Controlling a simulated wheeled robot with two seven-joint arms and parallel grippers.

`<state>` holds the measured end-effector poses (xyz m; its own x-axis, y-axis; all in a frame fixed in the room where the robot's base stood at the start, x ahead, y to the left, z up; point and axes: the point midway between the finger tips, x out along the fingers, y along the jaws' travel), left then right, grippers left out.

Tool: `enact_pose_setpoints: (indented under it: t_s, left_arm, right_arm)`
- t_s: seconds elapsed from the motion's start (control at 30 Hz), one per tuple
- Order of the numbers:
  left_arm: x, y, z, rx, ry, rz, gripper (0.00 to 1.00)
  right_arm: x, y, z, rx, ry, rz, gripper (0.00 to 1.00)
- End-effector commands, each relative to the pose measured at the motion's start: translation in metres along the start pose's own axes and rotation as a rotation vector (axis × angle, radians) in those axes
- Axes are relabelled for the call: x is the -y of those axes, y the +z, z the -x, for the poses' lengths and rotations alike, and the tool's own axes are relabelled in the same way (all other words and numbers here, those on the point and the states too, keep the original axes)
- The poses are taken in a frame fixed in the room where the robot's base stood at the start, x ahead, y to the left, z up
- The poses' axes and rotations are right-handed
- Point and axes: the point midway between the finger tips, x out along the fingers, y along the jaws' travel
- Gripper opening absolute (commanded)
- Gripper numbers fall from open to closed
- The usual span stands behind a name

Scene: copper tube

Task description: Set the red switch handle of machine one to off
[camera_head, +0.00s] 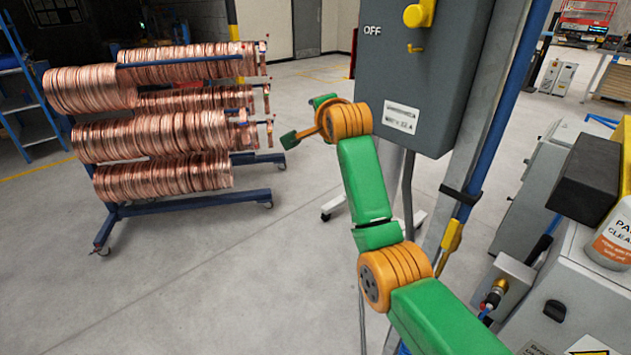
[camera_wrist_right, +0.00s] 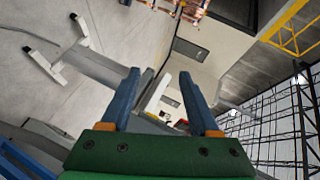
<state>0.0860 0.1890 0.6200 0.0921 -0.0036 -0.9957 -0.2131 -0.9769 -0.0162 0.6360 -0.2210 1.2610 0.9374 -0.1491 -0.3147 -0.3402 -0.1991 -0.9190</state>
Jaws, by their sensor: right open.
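The grey switch box (camera_head: 418,75) stands upright on a post at the upper centre right of the head view. "OFF" is printed at its upper left, and a yellow latch (camera_head: 420,14) sits at the top of the view. No red switch handle can be made out. My right arm reaches up from the lower right, its wrist just left of the box's lower part. My right gripper (camera_wrist_right: 160,75) shows two blue fingers spread apart with nothing between them in the wrist view. My left gripper is not in view.
A blue rack of copper coils (camera_head: 160,120) stands at the left. A blue pipe (camera_head: 497,130) runs beside the box. Grey machinery with a black block (camera_head: 586,180) and a spray bottle (camera_head: 610,235) fills the right. Floor between rack and box is clear.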

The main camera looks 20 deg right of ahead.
Motion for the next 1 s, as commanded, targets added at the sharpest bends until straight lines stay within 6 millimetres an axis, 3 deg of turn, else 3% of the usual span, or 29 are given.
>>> enact_pose_setpoints:
  t_s: [0.2, 0.5, 0.7, 1.0]
  left_arm:
    - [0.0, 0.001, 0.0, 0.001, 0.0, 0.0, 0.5]
    - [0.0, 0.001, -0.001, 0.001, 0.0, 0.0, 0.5]
    - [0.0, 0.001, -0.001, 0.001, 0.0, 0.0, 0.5]
    - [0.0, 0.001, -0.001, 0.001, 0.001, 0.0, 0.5]
  right_arm:
    - [-0.055, 0.018, -0.024, 0.029, 0.074, 0.125, 0.62]
    - [-0.126, 0.04, -0.045, 0.075, 0.157, 0.281, 0.62]
    - [-0.149, 0.046, -0.049, 0.093, 0.182, 0.332, 0.62]
    - [-0.151, 0.047, -0.05, 0.095, 0.184, 0.338, 0.59]
